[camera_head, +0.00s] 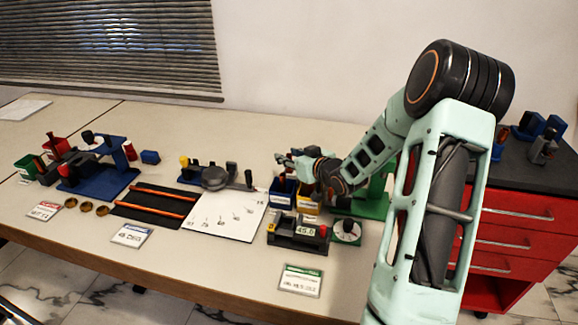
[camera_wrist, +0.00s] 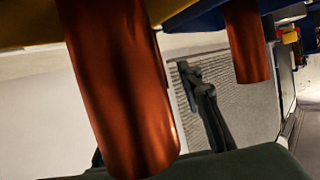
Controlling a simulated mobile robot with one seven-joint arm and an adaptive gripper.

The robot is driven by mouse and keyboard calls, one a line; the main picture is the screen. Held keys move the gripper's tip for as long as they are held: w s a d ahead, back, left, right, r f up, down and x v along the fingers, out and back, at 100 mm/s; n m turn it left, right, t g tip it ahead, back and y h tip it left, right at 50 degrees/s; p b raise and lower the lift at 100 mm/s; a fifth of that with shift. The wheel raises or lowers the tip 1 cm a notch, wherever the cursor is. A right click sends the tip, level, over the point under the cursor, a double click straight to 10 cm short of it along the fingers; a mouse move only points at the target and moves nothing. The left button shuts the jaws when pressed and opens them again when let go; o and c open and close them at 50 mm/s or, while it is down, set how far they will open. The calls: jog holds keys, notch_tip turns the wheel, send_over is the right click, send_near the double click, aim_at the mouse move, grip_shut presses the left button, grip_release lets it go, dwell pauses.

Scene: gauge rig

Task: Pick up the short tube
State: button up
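My gripper (camera_head: 286,157) is over the small bins at mid-right in the head view, its fingers pointing left. The fingers look apart, with nothing seen held. In the wrist view a large copper-orange tube (camera_wrist: 118,90) fills the left, very close to the camera and partly covering the gripper. Its other end meets a yellow bin (camera_wrist: 22,30). A second copper tube (camera_wrist: 246,42) shows farther off at a blue bin (camera_wrist: 205,14). A dark finger (camera_wrist: 208,110) shows between the two tubes. I cannot tell which tube is the short one.
The blue bin (camera_head: 281,192) and yellow bin (camera_head: 307,204) stand below my gripper. In front are a black gauge block (camera_head: 298,231) and a round dial (camera_head: 347,230). Two long orange tubes (camera_head: 155,201) lie on a black mat. A red drawer cabinet (camera_head: 510,235) stands right.

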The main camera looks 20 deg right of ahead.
jog(key=shift+c, duration=0.6)
grip_shut()
jog(key=shift+r, duration=0.15)
